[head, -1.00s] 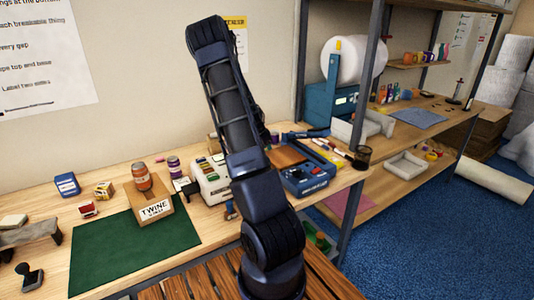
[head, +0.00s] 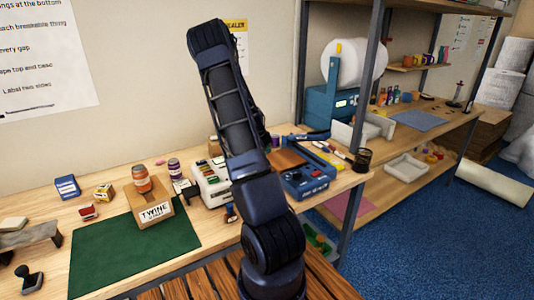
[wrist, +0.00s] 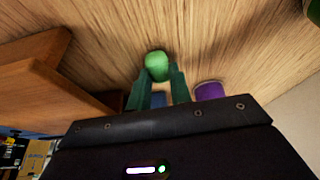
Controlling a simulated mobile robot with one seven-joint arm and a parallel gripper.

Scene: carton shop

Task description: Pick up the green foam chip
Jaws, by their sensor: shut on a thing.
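In the wrist view the green foam chip (wrist: 157,64) is a small rounded piece at the tips of my gripper (wrist: 158,76). The two dark green fingers are shut on its sides. Pale wood grain shows behind the chip; I cannot tell whether the chip touches it. In the head view my own arm hides the gripper, and I cannot make out the chip there.
A wooden block or board (wrist: 45,95) is at the left. In the head view a TWINE box (head: 152,211) stands on the green mat (head: 110,262).

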